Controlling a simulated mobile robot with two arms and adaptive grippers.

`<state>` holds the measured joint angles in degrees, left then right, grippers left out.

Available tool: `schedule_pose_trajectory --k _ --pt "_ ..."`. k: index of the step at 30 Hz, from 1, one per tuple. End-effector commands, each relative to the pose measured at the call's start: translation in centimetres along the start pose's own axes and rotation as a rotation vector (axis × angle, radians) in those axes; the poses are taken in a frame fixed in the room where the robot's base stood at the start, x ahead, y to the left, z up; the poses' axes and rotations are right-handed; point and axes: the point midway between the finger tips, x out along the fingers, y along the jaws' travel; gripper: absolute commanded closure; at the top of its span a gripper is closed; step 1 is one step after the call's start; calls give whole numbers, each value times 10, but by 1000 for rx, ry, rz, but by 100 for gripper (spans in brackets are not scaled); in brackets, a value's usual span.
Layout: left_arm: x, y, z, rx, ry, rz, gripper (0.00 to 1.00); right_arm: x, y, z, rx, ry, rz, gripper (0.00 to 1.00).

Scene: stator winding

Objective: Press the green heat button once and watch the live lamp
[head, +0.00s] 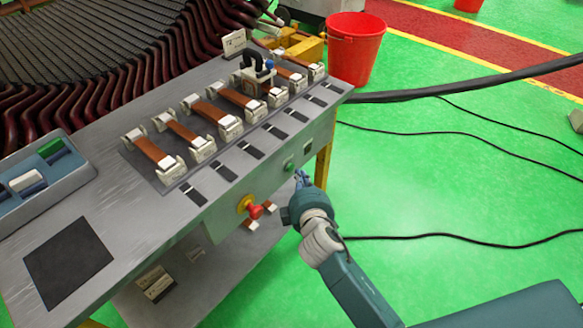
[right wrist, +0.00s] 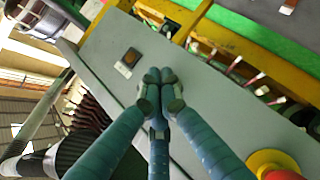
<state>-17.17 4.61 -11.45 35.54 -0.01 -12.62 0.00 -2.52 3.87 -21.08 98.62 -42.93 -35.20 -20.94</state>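The green button (head: 289,166) is on the grey front panel of the bench in the head view. My right gripper (head: 299,177) is at this panel, just beside the green button in the picture. I cannot tell whether it touches. In the right wrist view the fingers (right wrist: 157,76) are together at their tips with nothing seen between them, and no green button shows there. A small square fitting with a pale orange centre (right wrist: 128,60), perhaps the live lamp, is on the panel beyond the fingertips. I cannot tell whether it is lit. My left gripper is not in view.
A red stop knob on a yellow base (head: 253,208) juts from the panel; it also shows in the right wrist view (right wrist: 278,168). Several copper strips in clamps stand on the bench top (head: 125,205). A red bucket (head: 355,50) and black cables lie beyond, on green floor.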

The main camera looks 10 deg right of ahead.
Motion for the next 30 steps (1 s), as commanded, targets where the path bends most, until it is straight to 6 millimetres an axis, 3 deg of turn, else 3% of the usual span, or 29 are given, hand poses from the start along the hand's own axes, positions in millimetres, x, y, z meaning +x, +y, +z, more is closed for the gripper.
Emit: schedule_pose_trajectory --k 30 --pt "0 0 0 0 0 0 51 6 0 -7 0 0 0 100"
